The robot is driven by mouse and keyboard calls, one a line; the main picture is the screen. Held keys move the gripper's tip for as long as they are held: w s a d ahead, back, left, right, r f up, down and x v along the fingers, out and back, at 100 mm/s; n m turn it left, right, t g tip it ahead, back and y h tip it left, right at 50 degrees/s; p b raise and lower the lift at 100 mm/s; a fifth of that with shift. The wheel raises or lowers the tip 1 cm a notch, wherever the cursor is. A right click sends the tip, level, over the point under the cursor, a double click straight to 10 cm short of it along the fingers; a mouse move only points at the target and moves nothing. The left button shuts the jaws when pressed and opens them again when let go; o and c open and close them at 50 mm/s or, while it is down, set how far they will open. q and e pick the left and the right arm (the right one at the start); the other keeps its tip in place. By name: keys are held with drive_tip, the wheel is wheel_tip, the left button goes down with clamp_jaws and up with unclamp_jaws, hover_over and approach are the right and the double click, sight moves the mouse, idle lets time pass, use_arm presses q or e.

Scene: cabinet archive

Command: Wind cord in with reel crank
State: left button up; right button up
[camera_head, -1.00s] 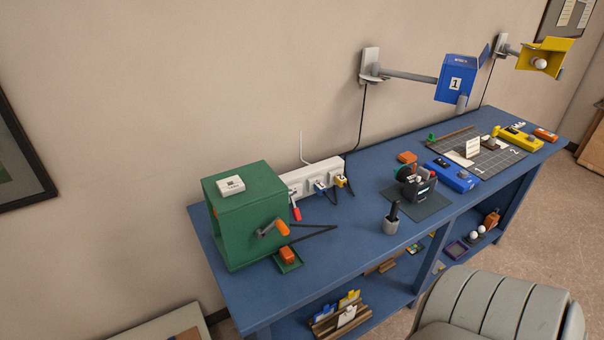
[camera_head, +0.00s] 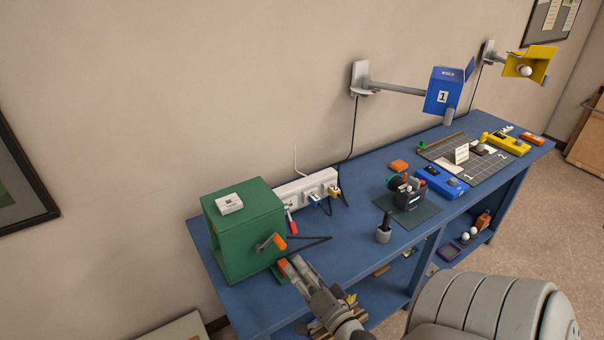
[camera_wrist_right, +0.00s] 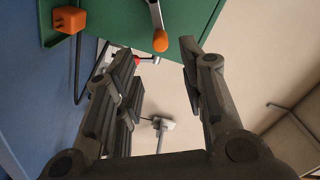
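The green reel box (camera_head: 250,235) stands at the left end of the blue workbench, with a white labelled block on its top. Its grey crank has an orange handle (camera_head: 279,242) on the front side. My right gripper (camera_head: 292,266) is just in front of and below the crank. In the right wrist view the gripper (camera_wrist_right: 155,62) is open and empty, and the orange knob (camera_wrist_right: 160,41) shows just beyond the gap between its fingertips, apparently untouched. An orange plug-like block (camera_wrist_right: 70,19) with a dark cord (camera_wrist_right: 77,70) is beside the box. My left gripper is out of view.
A white power strip (camera_head: 292,190) with plugs lies behind the box. A grey cup (camera_head: 383,235), a dark holder (camera_head: 410,195) and a blue device (camera_head: 438,183) stand further right. Wall lamps hang above.

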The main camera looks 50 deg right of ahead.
sight(284, 248)
drive_tip(key=shift+b+x, duration=0.45)
drive_tip(key=shift+x, duration=4.25)
drive_tip(key=shift+w+d, duration=0.15)
drive_tip(key=shift+w, duration=0.05)
clamp_jaws()
